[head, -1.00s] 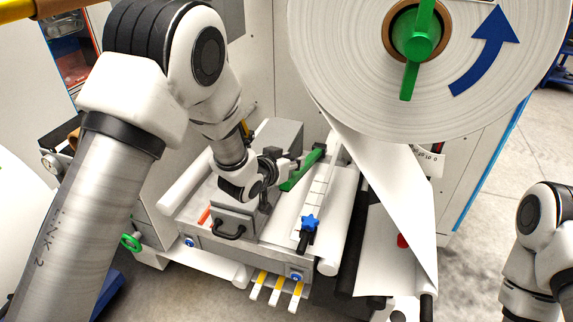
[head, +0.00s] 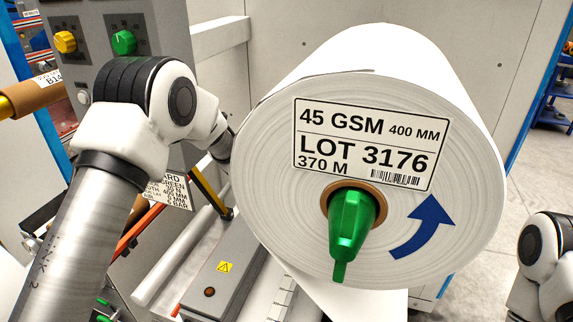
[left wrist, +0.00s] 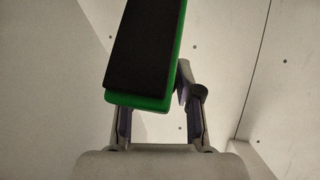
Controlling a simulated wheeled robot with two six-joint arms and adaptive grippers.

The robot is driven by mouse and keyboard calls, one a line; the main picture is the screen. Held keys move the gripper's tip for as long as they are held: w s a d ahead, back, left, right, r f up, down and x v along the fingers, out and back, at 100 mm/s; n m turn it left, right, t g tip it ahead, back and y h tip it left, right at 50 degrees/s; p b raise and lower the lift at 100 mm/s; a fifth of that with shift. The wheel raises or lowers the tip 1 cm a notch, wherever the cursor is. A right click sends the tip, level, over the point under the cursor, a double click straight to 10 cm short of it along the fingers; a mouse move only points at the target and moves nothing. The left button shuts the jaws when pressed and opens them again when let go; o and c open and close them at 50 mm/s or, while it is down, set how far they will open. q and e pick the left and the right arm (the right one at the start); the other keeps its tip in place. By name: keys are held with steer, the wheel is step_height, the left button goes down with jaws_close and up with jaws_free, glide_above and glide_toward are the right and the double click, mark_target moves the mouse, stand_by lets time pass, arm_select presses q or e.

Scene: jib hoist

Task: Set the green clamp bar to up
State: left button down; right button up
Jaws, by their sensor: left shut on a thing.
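The green clamp bar (left wrist: 174,50), with a black face, shows in the left wrist view, rising from between the fingers to the top edge. My left gripper (left wrist: 158,97) is shut on it near its lower end. In the head view my left forearm reaches in behind the big paper roll (head: 455,170), which hides the left gripper and the clamp bar. The bar's far end is cut off in the wrist view. Part of my right arm shows at the right edge of the head view, its gripper out of frame.
The paper roll fills the middle of the head view, with a green core handle (head: 352,222) sticking out towards me. A grey box with a yellow warning label (head: 225,267) sits below left. A panel with knobs (head: 124,42) stands behind my left arm. Floor is clear at right.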

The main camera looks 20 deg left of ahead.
arm_select(q)
steer(key=shift+w, duration=0.3)
steer(key=shift+f, duration=0.1)
steer(key=c, duration=0.8)
jaws_free()
steer(key=shift+w, duration=0.25)
steer(key=v, duration=1.1)
steer(key=shift+s+r, duration=0.25)
steer(key=shift+s, duration=0.1)
